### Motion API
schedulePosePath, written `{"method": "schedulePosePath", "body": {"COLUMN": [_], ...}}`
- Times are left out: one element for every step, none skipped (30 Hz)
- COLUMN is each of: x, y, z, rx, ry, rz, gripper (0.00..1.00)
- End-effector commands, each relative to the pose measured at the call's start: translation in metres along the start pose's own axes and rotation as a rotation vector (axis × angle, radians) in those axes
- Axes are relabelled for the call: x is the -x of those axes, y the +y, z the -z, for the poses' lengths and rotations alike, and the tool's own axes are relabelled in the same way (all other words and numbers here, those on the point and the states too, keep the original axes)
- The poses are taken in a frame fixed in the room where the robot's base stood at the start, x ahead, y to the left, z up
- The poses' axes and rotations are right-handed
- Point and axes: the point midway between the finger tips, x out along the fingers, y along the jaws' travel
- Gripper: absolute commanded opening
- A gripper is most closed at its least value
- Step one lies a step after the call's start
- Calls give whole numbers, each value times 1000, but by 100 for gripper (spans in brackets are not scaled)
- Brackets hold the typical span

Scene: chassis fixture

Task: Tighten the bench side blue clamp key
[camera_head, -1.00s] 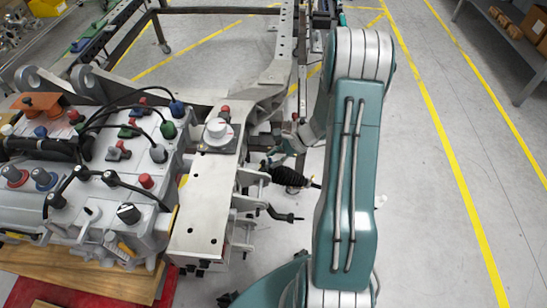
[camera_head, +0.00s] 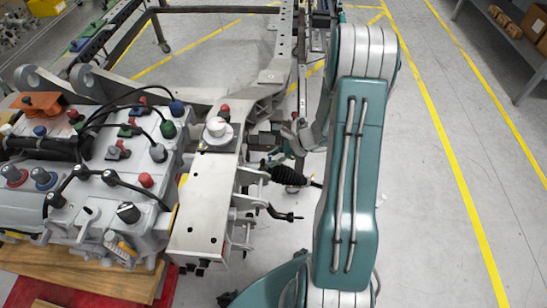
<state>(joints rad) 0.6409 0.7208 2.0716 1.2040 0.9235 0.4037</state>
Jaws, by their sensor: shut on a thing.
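My teal arm rises at the right of the chassis, and its forearm drops behind the upper arm toward the chassis side. My gripper (camera_head: 289,132) is small and partly hidden there, beside the grey chassis bracket. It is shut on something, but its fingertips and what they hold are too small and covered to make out. I cannot pick out the bench side blue clamp key there. A blue knob (camera_head: 177,107) stands on the upper right of the grey block, well left of my gripper.
The grey block (camera_head: 100,205) carries cables and several coloured knobs. A metal plate (camera_head: 200,215) with a white dial (camera_head: 216,127) flanks it. A black ribbed boot (camera_head: 281,174) and a black lever (camera_head: 284,215) stick out near my arm. Open floor lies to the right.

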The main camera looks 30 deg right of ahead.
Motion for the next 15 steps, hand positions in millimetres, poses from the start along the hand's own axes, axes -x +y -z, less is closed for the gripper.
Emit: {"method": "schedulePosePath", "body": {"x": [0, 0, 0, 0, 0, 0, 0, 0, 0, 0, 0, 0, 0, 0, 0], "y": [-2, -2, -2, -2, -2, -2, -2, -2, -1, -1, -1, -1, -1, -1, -1], "z": [0, 0, 0, 0, 0, 0, 0, 0, 0, 0, 0, 0, 0, 0, 0], "rx": [1, 2, 2, 2, 2, 2, 2, 2, 2, 2, 2, 2, 2, 2, 2], "ry": [1, 1, 1, 1, 1, 1, 0, 0, 0, 0, 0, 0, 0, 0, 0], "rz": [5, 5, 5, 5, 4, 4, 4, 3, 3, 2, 2, 2, 2, 1, 1], "gripper": [0, 0, 44, 57, 71, 74, 74, 74, 74, 74, 74, 74, 74, 74, 74]}}
